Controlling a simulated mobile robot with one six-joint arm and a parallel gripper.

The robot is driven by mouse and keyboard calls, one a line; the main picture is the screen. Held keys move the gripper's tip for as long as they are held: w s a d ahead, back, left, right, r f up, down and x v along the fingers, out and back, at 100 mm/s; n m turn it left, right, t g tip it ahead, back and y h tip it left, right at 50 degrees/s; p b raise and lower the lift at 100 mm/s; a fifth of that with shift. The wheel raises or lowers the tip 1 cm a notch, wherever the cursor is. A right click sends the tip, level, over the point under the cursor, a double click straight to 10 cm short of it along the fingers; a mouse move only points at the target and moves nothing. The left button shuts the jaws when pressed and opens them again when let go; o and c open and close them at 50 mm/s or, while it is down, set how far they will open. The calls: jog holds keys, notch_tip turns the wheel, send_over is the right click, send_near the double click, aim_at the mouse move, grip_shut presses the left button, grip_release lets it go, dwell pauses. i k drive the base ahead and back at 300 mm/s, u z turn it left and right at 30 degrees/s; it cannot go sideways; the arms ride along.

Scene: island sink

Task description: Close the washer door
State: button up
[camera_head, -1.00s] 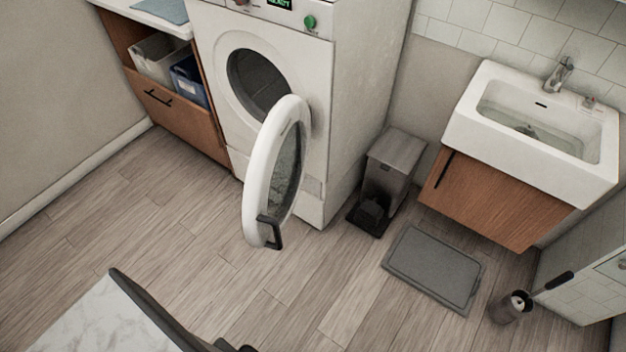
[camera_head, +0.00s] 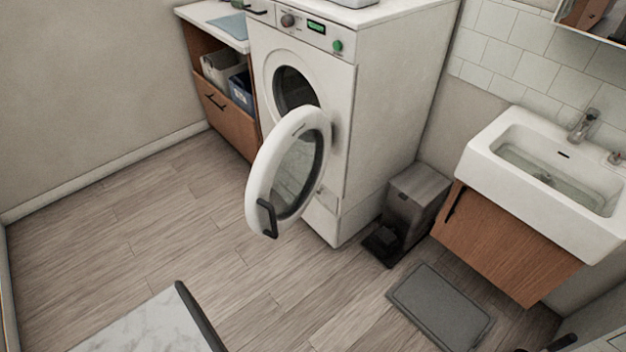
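The white washer (camera_head: 385,110) stands against the back wall, with a dark round drum opening (camera_head: 293,90) in its front. Its round washer door (camera_head: 258,180) has a white ring, a glass middle and a black handle (camera_head: 268,218) on its free, lower left edge. The door is wide open. It is hinged at the right side of the opening and sticks out into the room, covering part of the washer's front. My gripper is not in view, so its state does not show.
A grey pedal bin (camera_head: 415,198) stands right of the washer, with a grey mat (camera_head: 440,308) in front of a wall sink (camera_head: 485,165). A wooden cabinet (camera_head: 225,125) is to the left. A marble-look surface (camera_head: 150,325) with a dark edge fills the bottom left. Floor left of the door is clear.

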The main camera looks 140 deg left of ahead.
aim_at(261, 217)
jog(key=z, duration=0.7)
jog(key=k, duration=0.15)
jog(key=u, duration=2.85)
jog(key=k, duration=0.15)
jog(key=u, duration=1.95)
jog(key=k, duration=0.3)
jog(key=u, duration=0.45)
